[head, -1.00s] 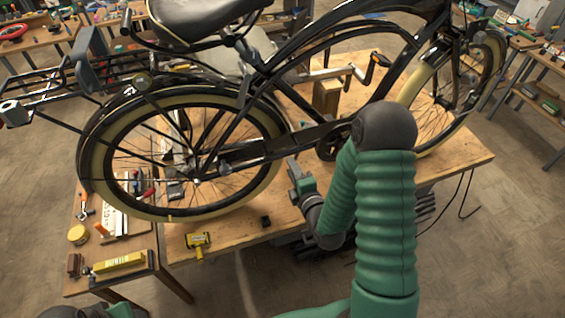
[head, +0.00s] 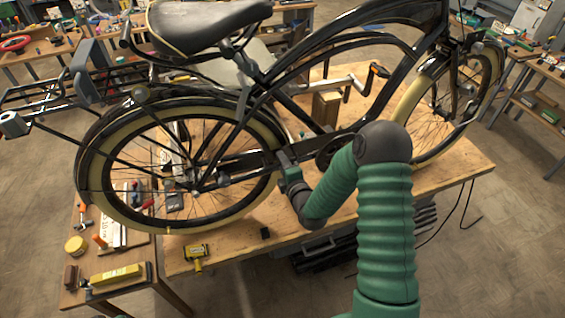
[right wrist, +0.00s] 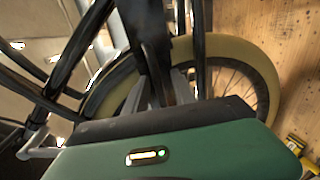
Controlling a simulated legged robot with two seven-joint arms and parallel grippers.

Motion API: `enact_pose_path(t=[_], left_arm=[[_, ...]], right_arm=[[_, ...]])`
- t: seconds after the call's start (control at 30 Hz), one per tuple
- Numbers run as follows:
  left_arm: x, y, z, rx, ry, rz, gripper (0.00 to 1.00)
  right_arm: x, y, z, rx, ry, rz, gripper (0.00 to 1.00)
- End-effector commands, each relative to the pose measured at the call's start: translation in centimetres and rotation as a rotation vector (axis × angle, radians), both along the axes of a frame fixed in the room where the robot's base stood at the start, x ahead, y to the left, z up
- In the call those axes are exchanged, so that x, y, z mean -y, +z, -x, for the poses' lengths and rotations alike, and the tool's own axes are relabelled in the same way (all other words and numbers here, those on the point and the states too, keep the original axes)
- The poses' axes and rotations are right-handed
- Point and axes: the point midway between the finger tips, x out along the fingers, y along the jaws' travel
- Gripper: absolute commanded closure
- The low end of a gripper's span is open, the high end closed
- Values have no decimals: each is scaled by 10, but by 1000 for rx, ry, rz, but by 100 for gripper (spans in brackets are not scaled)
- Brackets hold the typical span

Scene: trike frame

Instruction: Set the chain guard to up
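The chain guard (head: 240,163) is a dark bar low on the black bicycle, running from the rear hub toward the crank. In the right wrist view the dark bar (right wrist: 152,40) runs down from the top into the gap between my fingers. My right gripper (head: 283,160) is at the guard's lower side, ahead of the rear wheel. In the right wrist view its grey fingers (right wrist: 162,92) stand apart, one on each side of the dark bar. Whether they touch it I cannot tell. My left gripper is out of view.
The bicycle's rear wheel (head: 105,195) and frame tubes are close around the right gripper. The wooden bench (head: 440,178) bears the bike. A yellow tool (head: 196,252) and a small black block (head: 265,233) lie near its front edge. A side table (head: 70,298) holds more tools.

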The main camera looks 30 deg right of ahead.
Motion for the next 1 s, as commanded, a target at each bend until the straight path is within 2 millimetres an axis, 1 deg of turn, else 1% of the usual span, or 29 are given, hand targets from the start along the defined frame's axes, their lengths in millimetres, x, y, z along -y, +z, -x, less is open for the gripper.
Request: enact_pose_path(t=[0.03,0.2,0.23,1.0], left_arm=[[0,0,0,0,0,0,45],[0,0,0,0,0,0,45],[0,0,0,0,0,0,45],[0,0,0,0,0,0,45]], right_arm=[[0,0,0,0,0,0,77],[0,0,0,-1,0,0,99],[0,0,0,-1,0,0,100],[-1,-3,0,-7,3,-2,100]])
